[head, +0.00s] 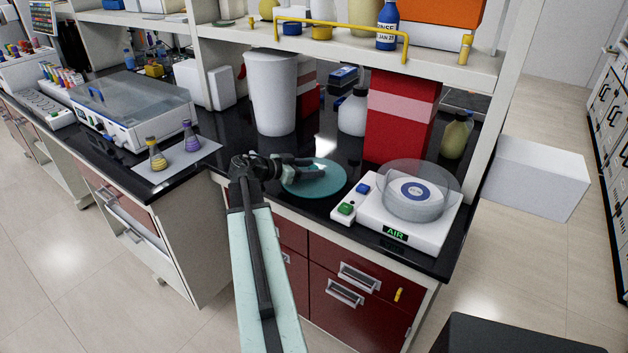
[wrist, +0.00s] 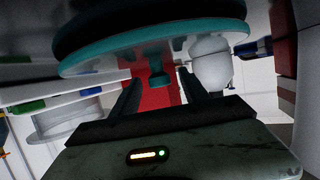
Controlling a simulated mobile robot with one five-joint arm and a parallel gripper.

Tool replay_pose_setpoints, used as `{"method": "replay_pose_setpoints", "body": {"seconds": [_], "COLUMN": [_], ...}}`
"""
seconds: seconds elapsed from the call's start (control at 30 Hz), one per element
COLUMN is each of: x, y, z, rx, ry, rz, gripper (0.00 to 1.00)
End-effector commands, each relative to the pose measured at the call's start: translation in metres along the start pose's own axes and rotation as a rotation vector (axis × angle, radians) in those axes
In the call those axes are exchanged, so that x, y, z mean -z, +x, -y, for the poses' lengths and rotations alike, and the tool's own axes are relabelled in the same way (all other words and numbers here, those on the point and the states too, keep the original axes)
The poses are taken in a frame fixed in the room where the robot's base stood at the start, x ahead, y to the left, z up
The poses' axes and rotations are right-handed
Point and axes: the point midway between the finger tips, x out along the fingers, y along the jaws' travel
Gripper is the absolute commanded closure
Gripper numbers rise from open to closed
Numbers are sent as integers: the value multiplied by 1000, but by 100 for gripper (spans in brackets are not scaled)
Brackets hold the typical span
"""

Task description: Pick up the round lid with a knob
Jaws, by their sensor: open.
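The round lid is a flat teal disc (head: 322,186) lying on the black counter, left of the white balance. My gripper (head: 308,167) is over the lid from the left, open, and covers part of it. The knob cannot be made out in the head view. The wrist view looks inverted: the lid (wrist: 150,50) spans the top, with its short teal knob (wrist: 158,75) pointing down in the picture. The two dark fingers of my gripper (wrist: 158,90) stand apart, one on each side of the knob in that view. Contact with the knob cannot be told.
The white balance (head: 378,228) with a clear round cover stands right of the lid. A tall white bin (head: 270,95) and a red box (head: 400,115) stand behind. Two flasks (head: 157,155) sit on a grey mat at left. A shelf with a yellow rail (head: 340,27) overhangs the back.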

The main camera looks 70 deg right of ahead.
Motion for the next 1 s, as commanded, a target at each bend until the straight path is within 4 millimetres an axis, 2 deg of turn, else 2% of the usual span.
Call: {"method": "replay_pose_setpoints", "body": {"seconds": [0.03,0.1,0.27,0.47,0.83,1.0], "x": [-3,-1,0,0,3,21], "y": [9,13,12,12,12,5], "z": [1,0,0,0,0,0], "rx": [-1,0,1,0,0,-1], "ry": [1,0,0,0,0,0], "rz": [0,0,0,0,-1,-1], "gripper": [47,47,47,100,100,100]}}
